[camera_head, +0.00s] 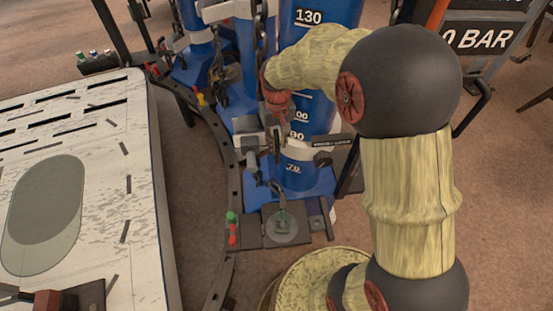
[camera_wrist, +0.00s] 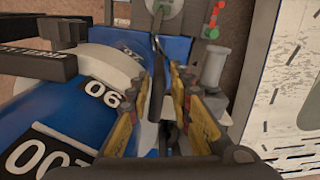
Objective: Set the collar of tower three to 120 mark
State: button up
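The nearest blue tower (camera_head: 299,174) carries white-on-black marks; 130 (camera_head: 308,17) is near its top and 70 (camera_head: 293,168) near its base. The collar (camera_head: 298,148), pale with black clamp parts, sits around it between the 90 and 70 marks. In the wrist view the pale collar (camera_wrist: 110,68) lies beyond the 90 mark (camera_wrist: 103,92), which appears upside down. My gripper (camera_wrist: 166,75) is at the collar's side, its yellow-and-black fingers apart with a dark upright part (camera_wrist: 168,108) between them. Contact with that part is unclear. In the head view my forearm partly hides the tower.
More blue towers (camera_head: 195,62) stand behind to the left. A curved dark rail (camera_head: 222,165) with small red, green and yellow levers runs along the front. A pale worn table (camera_head: 110,190) lies at left. A 0 BAR sign (camera_head: 480,38) is at upper right.

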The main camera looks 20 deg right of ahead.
aim_at(277, 158)
notch_tip(277, 158, down, 9)
jog(key=shift+f+b, duration=0.1)
jog(key=shift+b, duration=1)
jog(key=c, duration=0.4)
grip_shut()
